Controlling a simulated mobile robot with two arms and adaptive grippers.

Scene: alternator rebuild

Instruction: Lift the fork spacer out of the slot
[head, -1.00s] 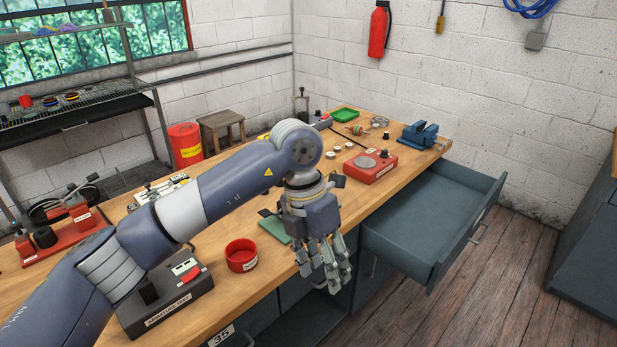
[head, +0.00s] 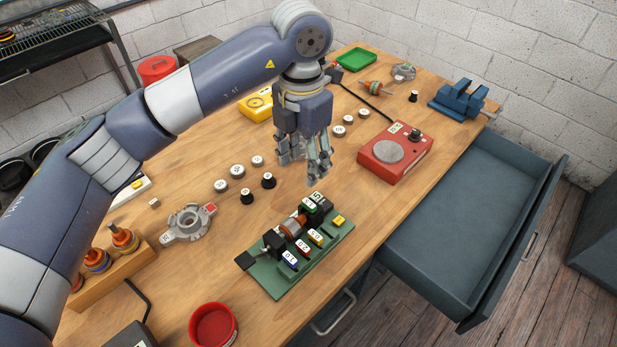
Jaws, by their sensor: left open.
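A green fixture (head: 268,284) lies near the bench's front edge, holding a copper-and-dark rotor (head: 292,227) between black supports. My left gripper (head: 314,172) is open and empty, fingers pointing down, above the bench just beyond the fixture's far end. My right gripper is out of view.
A red tester (head: 396,152) stands right of the gripper, and an open drawer (head: 470,235) juts out below the bench front. A grey slip-ring-like housing (head: 188,223), black knobs and white discs lie to the left. A red bowl (head: 213,325) sits at the near edge.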

